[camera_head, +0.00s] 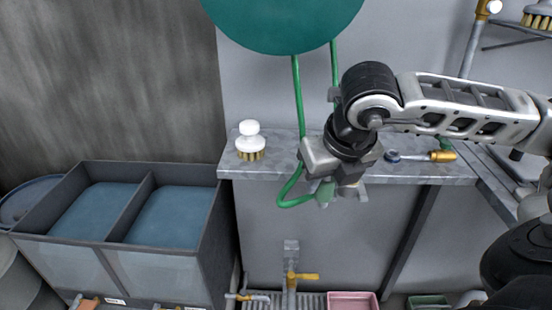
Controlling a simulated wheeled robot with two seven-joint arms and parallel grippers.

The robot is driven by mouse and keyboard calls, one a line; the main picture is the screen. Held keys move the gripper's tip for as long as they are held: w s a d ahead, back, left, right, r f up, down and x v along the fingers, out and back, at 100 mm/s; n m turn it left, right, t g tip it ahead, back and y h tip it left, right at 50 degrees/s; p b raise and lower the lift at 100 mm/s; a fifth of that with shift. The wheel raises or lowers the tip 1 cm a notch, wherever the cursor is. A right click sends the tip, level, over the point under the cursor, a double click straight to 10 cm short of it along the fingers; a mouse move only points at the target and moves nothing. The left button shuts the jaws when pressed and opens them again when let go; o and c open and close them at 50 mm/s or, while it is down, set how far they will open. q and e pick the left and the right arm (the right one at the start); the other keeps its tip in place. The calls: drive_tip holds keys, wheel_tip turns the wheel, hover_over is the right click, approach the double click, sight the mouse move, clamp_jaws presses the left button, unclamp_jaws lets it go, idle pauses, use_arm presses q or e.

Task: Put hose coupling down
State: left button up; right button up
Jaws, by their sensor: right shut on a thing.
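My right gripper (341,190) reaches in from the right and hangs over the front edge of the grey shelf (285,170). It is shut on the hose coupling (325,192), a small green and grey piece partly hidden by the fingers. A green hose (298,97) comes down from the teal reel (285,18) and loops below the shelf edge toward the coupling. I cannot tell whether the coupling touches the shelf. My left gripper is not in view.
A white-handled brush (250,143) stands on the shelf's left end. A two-part tub with blue contents (107,248) stands at left. A yellow-handled tap (300,277) and a pink tray (352,301) are below.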

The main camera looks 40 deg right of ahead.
drive_tip(key=shift+d+m, duration=0.1)
drive_tip(key=shift+m, duration=0.3)
drive_tip(key=shift+w+d+r+h, duration=0.15)
drive_tip(key=shift+w+d+h, duration=0.05)
drive_tip(key=shift+w+h, duration=0.1)
drive_tip(key=w+d+p, duration=0.1)
drive_tip(key=w+d, duration=0.1)
drive_tip(key=w, duration=0.2)
drive_tip(key=w+d+p, duration=0.1)
drive_tip(key=w, duration=0.3)
drive_tip(key=w+d+p, duration=0.1)
drive_tip(key=w+d, duration=0.1)
drive_tip(key=w, duration=0.1)
drive_tip(key=shift+w+d, duration=0.35)
drive_tip(key=shift+w, duration=0.05)
drive_tip(key=shift+w+d+p, duration=0.25)
drive_tip(key=shift+w+p, duration=0.05)
drive_tip(key=shift+w, duration=0.25)
drive_tip(key=shift+w+d+p, duration=0.15)
drive_tip(key=shift+w+d, duration=0.15)
drive_tip(key=shift+w, duration=0.35)
drive_tip(key=shift+w+d+p, duration=0.15)
drive_tip(key=shift+w+d, duration=0.1)
drive_tip(key=shift+w, duration=0.35)
drive_tip(key=shift+f, duration=0.8)
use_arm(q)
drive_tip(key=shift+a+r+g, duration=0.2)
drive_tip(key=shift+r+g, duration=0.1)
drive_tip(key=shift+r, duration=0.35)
